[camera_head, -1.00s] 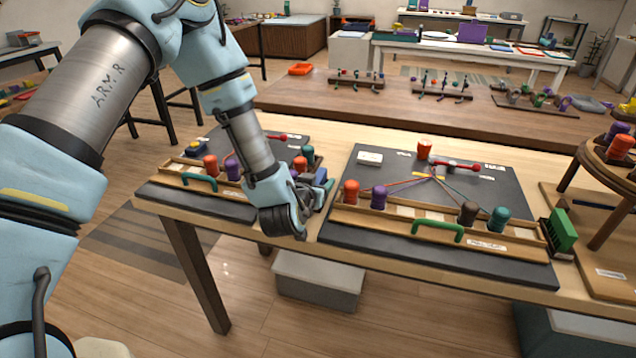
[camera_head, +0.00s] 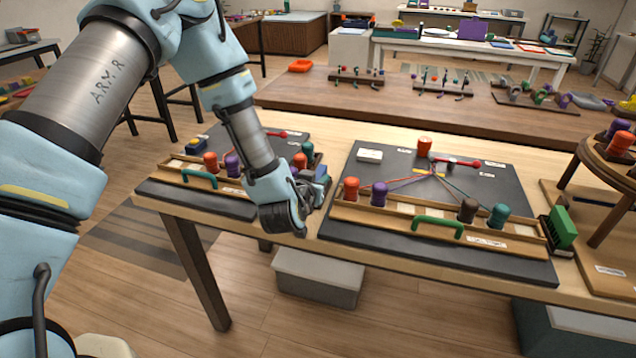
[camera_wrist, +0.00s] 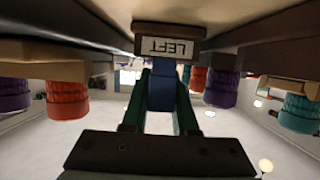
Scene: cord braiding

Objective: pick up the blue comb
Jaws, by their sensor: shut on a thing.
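My gripper shows in the wrist view (camera_wrist: 161,105) with its two dark green fingers closed on the blue comb (camera_wrist: 162,92). Only a short blue piece of the comb shows between the fingers; the rest is hidden. In the head view, my gripper (camera_head: 318,186) is at the front of the wooden table, in the gap between the left and right dark braiding boards. My wrist partly covers the gripper there, and the comb cannot be made out clearly.
The left board (camera_head: 222,206) and right board (camera_head: 420,258) carry colored spools close to my gripper. A block marked LEFT (camera_wrist: 168,46) shows beyond the fingers in the wrist view.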

